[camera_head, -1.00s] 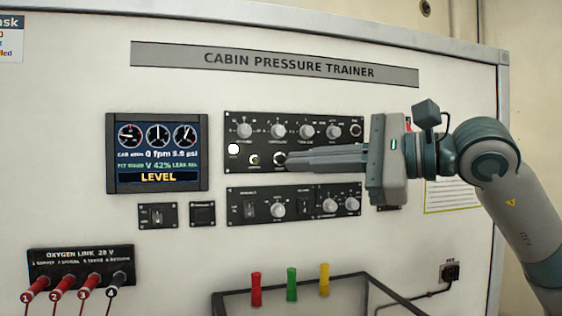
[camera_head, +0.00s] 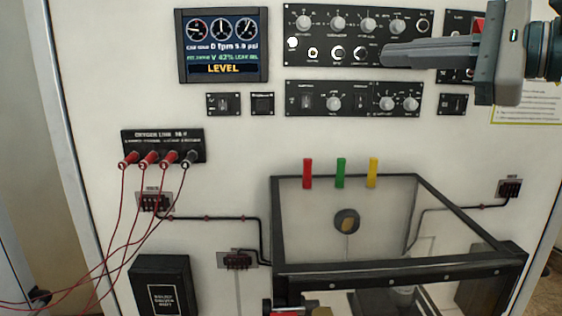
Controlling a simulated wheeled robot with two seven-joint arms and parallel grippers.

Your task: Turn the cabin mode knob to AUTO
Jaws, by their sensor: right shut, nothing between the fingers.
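The upper control panel (camera_head: 330,37) is black, with a row of grey knobs along its top. The knobs at its left (camera_head: 303,22), middle (camera_head: 368,24) and right (camera_head: 398,26) are uncovered. The lower panel (camera_head: 315,112) carries more knobs, one near its middle (camera_head: 334,104) and a pair at its right (camera_head: 386,104). The labels are too small to read, so I cannot tell which knob is the cabin mode knob. My right gripper (camera_head: 386,57) is shut and empty, pointing left across the upper panel's lower right part. My left gripper is out of view.
A display (camera_head: 222,46) reading LEVEL is at the upper left. Red plugs with cables (camera_head: 148,159) sit in the oxygen link panel (camera_head: 163,142). A black-framed clear box (camera_head: 400,268) juts out below, with red, green and yellow tabs (camera_head: 340,172) above it.

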